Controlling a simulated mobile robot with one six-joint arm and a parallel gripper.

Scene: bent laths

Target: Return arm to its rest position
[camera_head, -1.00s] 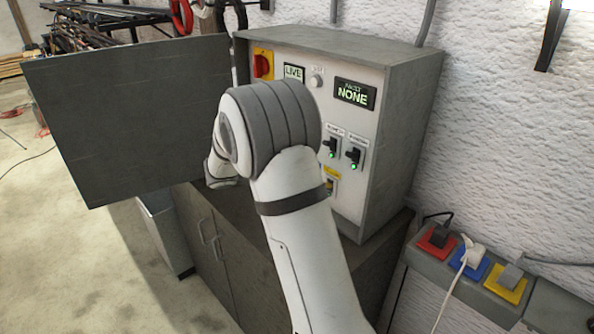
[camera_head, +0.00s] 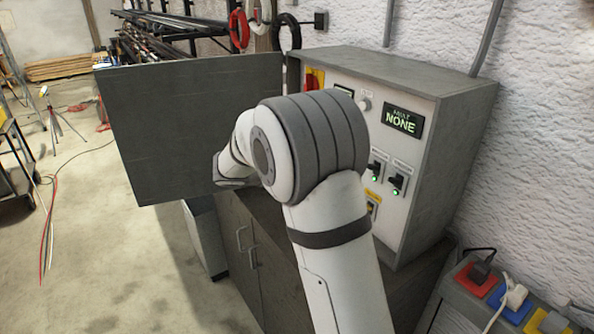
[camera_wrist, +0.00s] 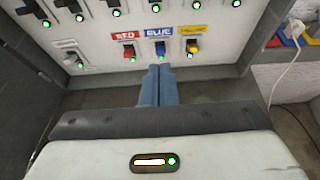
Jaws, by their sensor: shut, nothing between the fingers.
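My gripper (camera_wrist: 158,72) shows in the wrist view, its two blue-grey fingers shut together with nothing between them. The fingertips lie in front of the lower part of a white control panel (camera_wrist: 88,52). Whether they touch it I cannot tell. Behind them is a row of switches labelled RED (camera_wrist: 129,50), BLUE (camera_wrist: 160,48) and a yellow one (camera_wrist: 192,46). In the head view my arm is bent in front of the cabinet (camera_head: 450,150), and the gripper is hidden behind it. The cabinet's display (camera_head: 402,122) reads NONE.
The cabinet's grey door (camera_head: 190,130) stands wide open to the left. A base cupboard (camera_head: 265,270) is below. At the right, a grey box with red (camera_head: 478,279), blue (camera_head: 508,302) and yellow sockets holds plugs and cables. Open floor (camera_head: 100,250) lies at the left.

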